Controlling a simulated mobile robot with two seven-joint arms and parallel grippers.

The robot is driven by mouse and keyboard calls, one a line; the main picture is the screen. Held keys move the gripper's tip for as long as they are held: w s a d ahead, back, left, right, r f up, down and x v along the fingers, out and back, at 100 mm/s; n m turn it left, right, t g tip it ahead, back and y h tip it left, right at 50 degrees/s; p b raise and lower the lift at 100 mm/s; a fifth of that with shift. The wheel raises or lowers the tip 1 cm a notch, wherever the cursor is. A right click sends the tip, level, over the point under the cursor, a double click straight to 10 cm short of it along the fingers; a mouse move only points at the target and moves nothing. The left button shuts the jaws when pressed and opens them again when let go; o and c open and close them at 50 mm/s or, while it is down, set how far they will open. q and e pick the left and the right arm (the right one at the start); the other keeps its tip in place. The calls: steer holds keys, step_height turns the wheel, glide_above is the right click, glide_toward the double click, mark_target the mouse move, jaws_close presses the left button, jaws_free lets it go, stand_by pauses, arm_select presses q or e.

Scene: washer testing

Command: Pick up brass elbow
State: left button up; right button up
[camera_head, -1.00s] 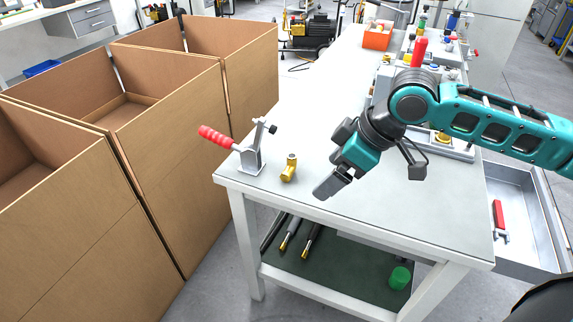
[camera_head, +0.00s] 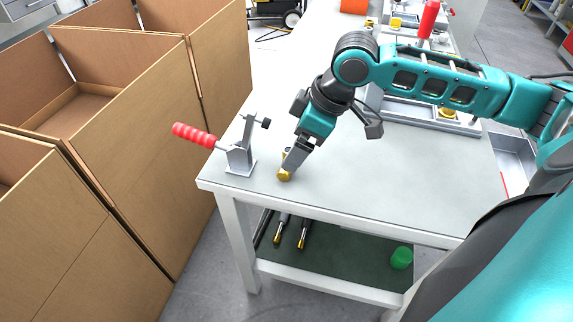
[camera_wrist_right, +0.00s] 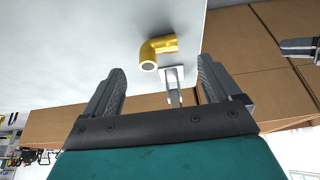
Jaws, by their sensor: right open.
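The brass elbow (camera_head: 284,174) stands on the near left part of the white table, just right of the toggle clamp. In the head view my right gripper (camera_head: 291,163) is over it and hides part of it. In the right wrist view the brass elbow (camera_wrist_right: 158,50) shows whole, a little beyond the two fingertips and roughly between their lines. The right gripper (camera_wrist_right: 162,75) is open with nothing between its fingers.
A toggle clamp (camera_head: 240,158) with a red handle is fixed close left of the elbow. Cardboard boxes (camera_head: 140,130) stand left of the table. Grey trays (camera_head: 405,108) lie farther back. The table's front right area is clear.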

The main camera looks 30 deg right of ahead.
steer(key=x, duration=0.2)
steer(key=b+x, duration=0.1)
steer(key=x, duration=0.2)
steer(key=shift+w+a+f, duration=0.15)
steer(key=shift+w+f, duration=0.15)
steer(key=shift+w, duration=0.1)
steer(key=c, duration=1.2)
